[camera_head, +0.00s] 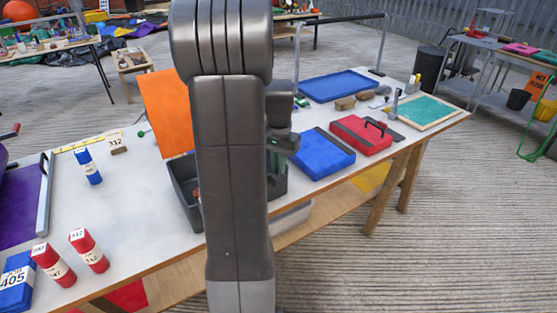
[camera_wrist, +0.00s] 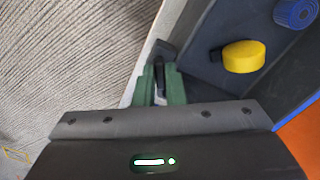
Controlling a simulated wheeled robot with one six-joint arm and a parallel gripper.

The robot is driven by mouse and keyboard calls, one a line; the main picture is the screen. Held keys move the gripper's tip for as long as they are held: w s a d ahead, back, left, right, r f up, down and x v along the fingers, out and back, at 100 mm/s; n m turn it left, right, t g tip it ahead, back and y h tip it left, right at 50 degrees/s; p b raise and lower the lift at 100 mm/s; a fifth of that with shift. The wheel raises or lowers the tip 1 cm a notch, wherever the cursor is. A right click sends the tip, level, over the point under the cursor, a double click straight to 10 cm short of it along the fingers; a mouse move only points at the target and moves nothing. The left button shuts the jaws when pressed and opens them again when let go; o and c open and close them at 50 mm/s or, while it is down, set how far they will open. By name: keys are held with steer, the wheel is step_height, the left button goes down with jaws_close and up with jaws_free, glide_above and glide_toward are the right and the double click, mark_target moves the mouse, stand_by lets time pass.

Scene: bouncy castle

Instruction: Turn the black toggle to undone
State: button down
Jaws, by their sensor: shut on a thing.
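A dark grey box (camera_wrist: 205,75) with a raised orange lid (camera_head: 168,112) stands on the table. Its dark body (camera_head: 181,182) is partly hidden behind my arm in the head view. In the wrist view a small black toggle (camera_wrist: 160,72) sits at the box's outer front edge. My gripper (camera_wrist: 159,84) has green fingers, one on each side of the toggle, and is shut on it. In the head view my gripper (camera_head: 277,155) is mostly hidden by my arm. The toggle cannot be made out there.
Inside the box lie a yellow piece (camera_wrist: 244,56) and a blue ribbed cap (camera_wrist: 296,13). A blue case (camera_head: 322,155) and a red case (camera_head: 361,135) lie to the right.

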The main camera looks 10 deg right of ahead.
steer(key=m+p, duration=0.1)
steer(key=m, duration=0.5)
steer(key=shift+p, duration=0.3)
stand_by(0.4)
steer(key=c, duration=1.5)
jaws_free()
step_height(320, 180, up, 14)
steer(key=shift+p, duration=0.35)
steer(key=shift+f, duration=0.1)
